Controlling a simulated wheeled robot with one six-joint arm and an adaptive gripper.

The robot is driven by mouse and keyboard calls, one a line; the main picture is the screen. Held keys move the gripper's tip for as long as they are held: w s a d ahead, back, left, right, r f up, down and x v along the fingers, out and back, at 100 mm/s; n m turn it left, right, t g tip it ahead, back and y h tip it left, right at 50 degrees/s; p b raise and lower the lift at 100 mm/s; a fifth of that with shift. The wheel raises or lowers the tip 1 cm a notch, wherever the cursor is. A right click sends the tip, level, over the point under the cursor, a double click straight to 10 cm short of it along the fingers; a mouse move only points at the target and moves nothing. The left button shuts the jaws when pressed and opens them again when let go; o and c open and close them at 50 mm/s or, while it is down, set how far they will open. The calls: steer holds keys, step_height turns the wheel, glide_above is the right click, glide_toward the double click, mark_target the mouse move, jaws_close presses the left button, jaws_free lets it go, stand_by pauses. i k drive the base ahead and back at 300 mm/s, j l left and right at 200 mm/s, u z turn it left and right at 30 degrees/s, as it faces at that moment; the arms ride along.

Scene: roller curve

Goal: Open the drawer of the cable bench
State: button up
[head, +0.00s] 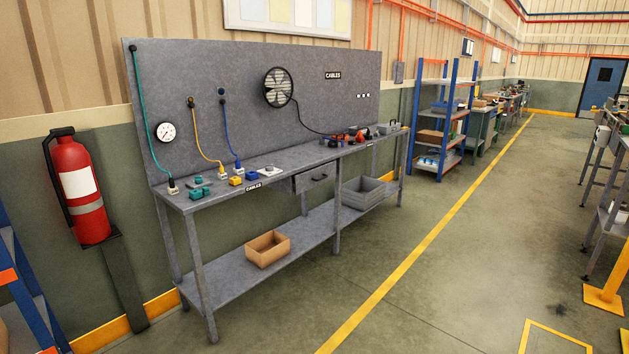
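The cable bench (222,199) is a grey metal workbench against the wall, with a tall grey back panel (215,75) and a sign reading CABLES. Its drawer (312,179) hangs under the worktop near the middle. The drawer has a grey front with a small dark handle (319,177) and looks shut. Green, yellow and blue cables hang from the panel to plugs on the worktop. My gripper is not in this view.
A cardboard box (268,250) and a grey bin (364,193) sit on the bench's lower shelf. A fire extinguisher (78,185) stands at left. A blue shelf rack (442,120) stands beyond the bench. The floor (400,290) in front is clear, crossed by a yellow line.

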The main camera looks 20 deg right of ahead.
mark_target(307, 180)
steer(key=i+l, duration=0.25)
steer(key=i, duration=0.3)
steer(key=i+l+z, duration=0.1)
steer(key=i+l, duration=0.2)
steer(key=i, duration=0.25)
steer(key=i+l, duration=0.2)
steer(key=i, duration=0.35)
steer(key=i+l, duration=0.2)
steer(key=i, duration=0.35)
steer(key=i+l+z, duration=0.1)
steer(key=i+l, duration=0.15)
steer(key=i, duration=0.35)
steer(key=i+l, duration=0.15)
steer(key=i, duration=0.4)
steer(key=i+l+z, duration=0.1)
steer(key=i, duration=0.45)
steer(key=l, duration=0.1)
